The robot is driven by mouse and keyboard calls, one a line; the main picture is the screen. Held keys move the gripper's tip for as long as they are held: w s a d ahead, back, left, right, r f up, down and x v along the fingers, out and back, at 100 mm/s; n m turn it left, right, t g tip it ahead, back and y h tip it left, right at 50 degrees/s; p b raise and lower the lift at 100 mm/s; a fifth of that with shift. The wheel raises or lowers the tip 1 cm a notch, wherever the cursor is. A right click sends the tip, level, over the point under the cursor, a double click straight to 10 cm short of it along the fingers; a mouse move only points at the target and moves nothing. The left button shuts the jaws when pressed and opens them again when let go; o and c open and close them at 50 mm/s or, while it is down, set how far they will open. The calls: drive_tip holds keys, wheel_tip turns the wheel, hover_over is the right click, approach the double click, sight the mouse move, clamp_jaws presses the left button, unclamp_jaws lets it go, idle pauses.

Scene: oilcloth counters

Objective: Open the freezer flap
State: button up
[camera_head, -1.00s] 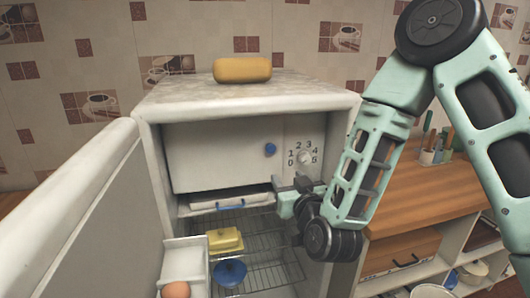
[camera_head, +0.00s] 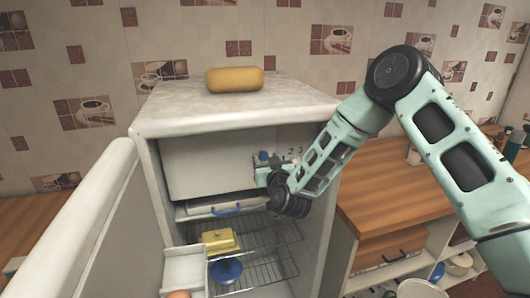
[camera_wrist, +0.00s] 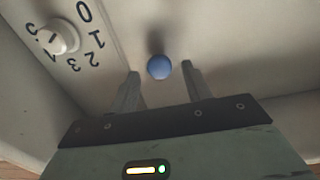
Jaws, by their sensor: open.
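The freezer flap (camera_head: 205,165) is a pale panel at the top inside the open fridge, and it looks closed. Its round blue knob (camera_head: 263,156) shows just above my gripper (camera_head: 262,170). In the wrist view my gripper (camera_wrist: 160,82) is open, and the blue knob (camera_wrist: 159,67) lies between the two fingertips, slightly beyond them. I cannot tell whether either finger touches it. The numbered dial (camera_wrist: 62,38) beside the flap is at the upper left of the wrist view; in the head view my arm mostly hides it.
The fridge door (camera_head: 85,235) stands open at left. Below the flap are a tray with a blue handle (camera_head: 226,210), a yellow butter dish (camera_head: 219,240) and a blue bowl (camera_head: 226,270). A yellow loaf-shaped object (camera_head: 235,80) lies on top. A wooden counter (camera_head: 385,185) stands at right.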

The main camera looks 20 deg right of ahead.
drive_tip(key=shift+w, duration=0.95)
